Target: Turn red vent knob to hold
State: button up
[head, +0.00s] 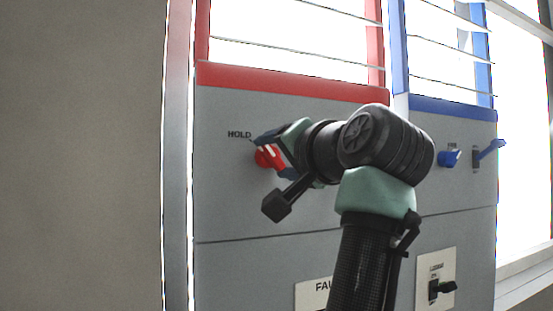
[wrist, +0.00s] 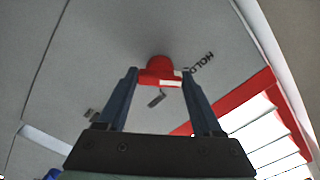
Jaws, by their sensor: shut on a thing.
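The red vent knob (head: 263,158) sits on the grey panel below the red-framed louvres. In the wrist view the knob (wrist: 159,66) stands between my two blue finger pads, with a white mark on the right end of its grip bar. The HOLD label (head: 239,134) is up and left of the knob in the head view; in the wrist view it (wrist: 201,63) lies just right of the knob. My gripper (head: 272,150) is shut on the knob, and its fingers partly hide it in the head view. A short dark mark (wrist: 157,98) shows below the knob in the wrist view.
A blue knob (head: 449,158) and a blue lever (head: 489,149) are on the right panel under blue-framed louvres. A black switch (head: 441,289) on a pale plate is at the lower right. A partly hidden plate reading "FAU" (head: 312,294) is below. A plain wall is at left.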

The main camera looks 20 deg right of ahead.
jog(key=shift+r+n, duration=0.25)
jog(key=shift+n, duration=0.35)
jog(key=o, duration=1.1)
jog(key=shift+o, duration=1.3)
jog(key=shift+w+f, duration=0.15)
jog(key=shift+f, duration=0.1)
